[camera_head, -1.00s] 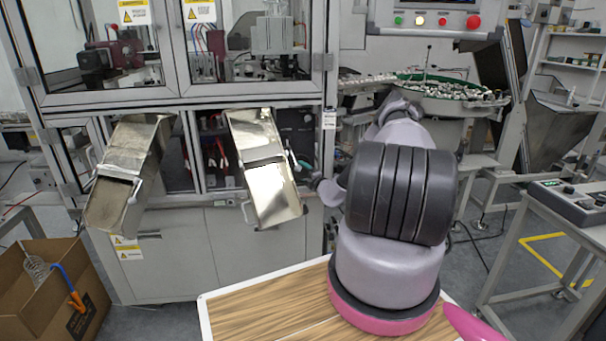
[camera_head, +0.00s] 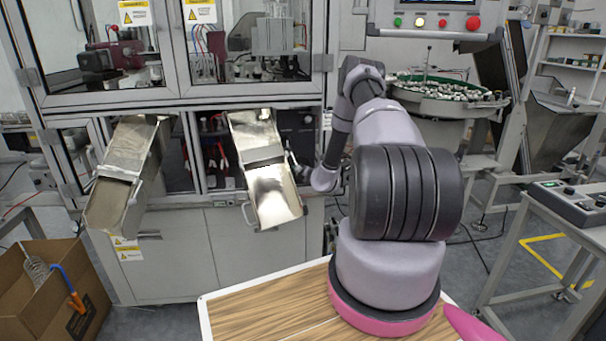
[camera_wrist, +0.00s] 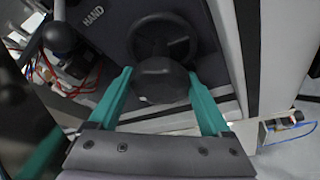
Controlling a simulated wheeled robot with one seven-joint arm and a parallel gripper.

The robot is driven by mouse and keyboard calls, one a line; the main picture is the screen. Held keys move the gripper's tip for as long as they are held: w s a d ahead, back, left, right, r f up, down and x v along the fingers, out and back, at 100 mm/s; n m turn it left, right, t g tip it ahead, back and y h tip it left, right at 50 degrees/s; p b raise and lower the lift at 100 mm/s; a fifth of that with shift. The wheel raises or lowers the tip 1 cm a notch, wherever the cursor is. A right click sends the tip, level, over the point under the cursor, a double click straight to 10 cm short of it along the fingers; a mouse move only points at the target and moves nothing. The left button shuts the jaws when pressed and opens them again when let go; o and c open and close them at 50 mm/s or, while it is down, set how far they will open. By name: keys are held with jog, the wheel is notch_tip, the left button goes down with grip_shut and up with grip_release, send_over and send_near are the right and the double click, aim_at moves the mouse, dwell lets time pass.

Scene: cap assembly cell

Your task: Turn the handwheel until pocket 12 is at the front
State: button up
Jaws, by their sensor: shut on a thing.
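The handwheel (camera_wrist: 163,28) is a dark spoked wheel on a grey panel marked HAND in the wrist view. A dark, rounded grip (camera_wrist: 160,82) stands in front of its lower rim and looks like part of it. My gripper (camera_wrist: 160,78) has teal fingers on either side of this grip and is shut on it. In the head view my gripper (camera_head: 296,166) is small and partly hidden, at the machine front right of the right metal chute. No pocket or pocket number can be made out in either view.
Two metal chutes, left (camera_head: 126,175) and right (camera_head: 270,185), slope out of the machine close to my gripper's left. A wooden-topped table (camera_head: 265,310) is in front. A cardboard box (camera_head: 45,295) stands at lower left, a control box (camera_head: 575,200) at right.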

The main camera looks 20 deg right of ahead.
jog(key=shift+n, duration=0.5)
dwell(0.3)
jog(key=o, duration=1.2)
jog(key=shift+c, duration=0.2)
